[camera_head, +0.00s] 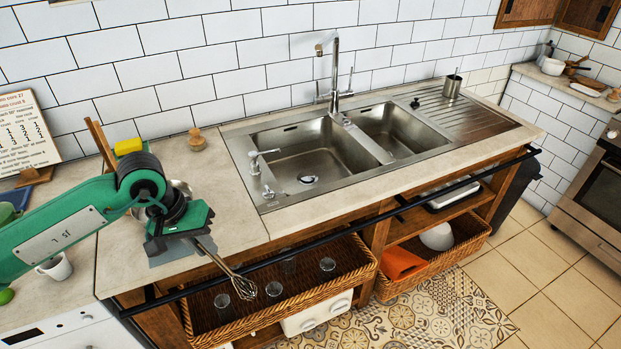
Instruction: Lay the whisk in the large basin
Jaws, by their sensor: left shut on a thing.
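The whisk (224,268) is metal with a wire head. It is tilted, with its wires pointing down and right, in front of the counter's front edge. My left gripper (192,234) is shut on its handle, and the gripper hides the upper end. The large basin (318,162) is the left, wider bowl of the steel sink, up and right of my gripper. It looks empty apart from its drain. The whisk is clear of the basin. My right gripper is out of view.
A small tap (262,158) stands at the basin's left edge, and a tall faucet (335,80) behind it. A smaller basin (398,128) lies to the right. A black rail (330,232) runs along the counter front, above a wicker basket (350,285) with several glasses.

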